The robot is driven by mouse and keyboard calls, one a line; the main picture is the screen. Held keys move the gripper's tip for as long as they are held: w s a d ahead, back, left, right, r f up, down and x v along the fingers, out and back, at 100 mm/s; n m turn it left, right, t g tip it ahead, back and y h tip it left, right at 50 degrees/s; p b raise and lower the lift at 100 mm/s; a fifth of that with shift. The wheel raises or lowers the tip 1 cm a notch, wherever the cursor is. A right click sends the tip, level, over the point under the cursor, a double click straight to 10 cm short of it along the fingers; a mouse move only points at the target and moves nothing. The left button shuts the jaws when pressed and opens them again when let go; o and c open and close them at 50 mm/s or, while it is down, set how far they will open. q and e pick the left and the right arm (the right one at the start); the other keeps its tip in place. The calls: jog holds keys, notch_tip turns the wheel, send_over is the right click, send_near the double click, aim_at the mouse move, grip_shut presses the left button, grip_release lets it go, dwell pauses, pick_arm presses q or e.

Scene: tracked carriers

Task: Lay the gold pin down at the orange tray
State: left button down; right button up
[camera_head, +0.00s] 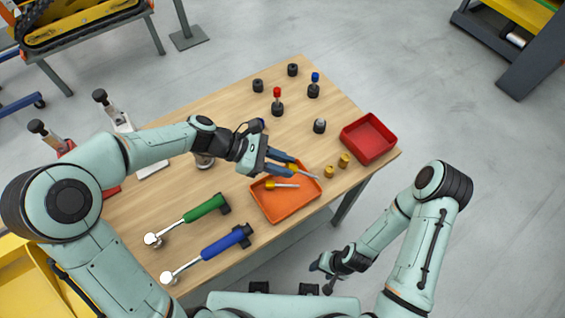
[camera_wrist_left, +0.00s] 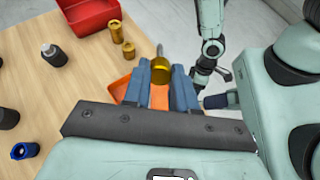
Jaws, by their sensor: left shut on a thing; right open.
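My left gripper (camera_head: 290,168) is shut on a gold pin (camera_head: 293,167), gold at the head with a thin steel shank pointing right. It holds the pin over the orange tray (camera_head: 297,209), near its far edge. The left wrist view shows the pin's gold head (camera_wrist_left: 159,73) at the fingertips and parts of the orange tray (camera_wrist_left: 125,88) beneath. Another pin with a yellow-gold head (camera_head: 272,184) and steel shank lies in the tray. My right gripper (camera_head: 325,270) is open and empty, off the table's near side.
Two gold bushings (camera_head: 329,171) and a red tray (camera_head: 368,138) stand right of the orange tray. Several black holders, one with a red-topped pin (camera_head: 277,92) and one with a blue-topped pin (camera_head: 315,77), stand farther back. Green (camera_head: 204,208) and blue (camera_head: 222,243) handled tools lie left.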

pick_arm(q)
jog(key=shift+m, duration=0.3)
jog(key=shift+a+f+b, duration=0.1)
jog(key=shift+f+b, duration=2.25)
jog(key=shift+f, duration=2.1)
pick_arm(e)
jog(key=s+f, duration=0.3)
jog(key=f, duration=0.3)
jog(key=shift+s, duration=0.2)
pick_arm(q)
jog(key=c, duration=0.8)
grip_release()
